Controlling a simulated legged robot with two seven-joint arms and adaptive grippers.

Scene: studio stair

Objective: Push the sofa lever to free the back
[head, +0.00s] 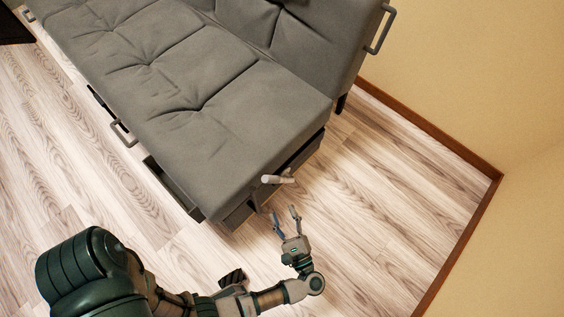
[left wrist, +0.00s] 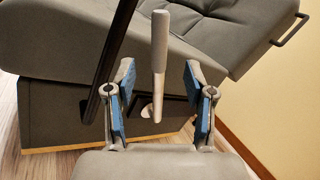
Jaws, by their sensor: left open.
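The grey sofa (head: 200,90) fills the upper left of the head view, with its backrest (head: 310,35) at the top right. The light grey lever (head: 278,179) sticks out from the sofa's near end, below the seat cushion. My left gripper (head: 286,215) is open and empty, just below the lever in the head view. In the left wrist view the lever (left wrist: 159,65) stands upright in the picture, between the two blue-padded fingers of the left gripper (left wrist: 158,100), with gaps on both sides. My right gripper is not in view.
A metal handle (head: 381,28) is on the backrest, and another handle (head: 123,134) is on the sofa's front. A dark bar (left wrist: 112,60) crosses the left wrist view beside the lever. Wooden floor (head: 400,190) is clear right of the sofa, up to the beige wall (head: 480,80).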

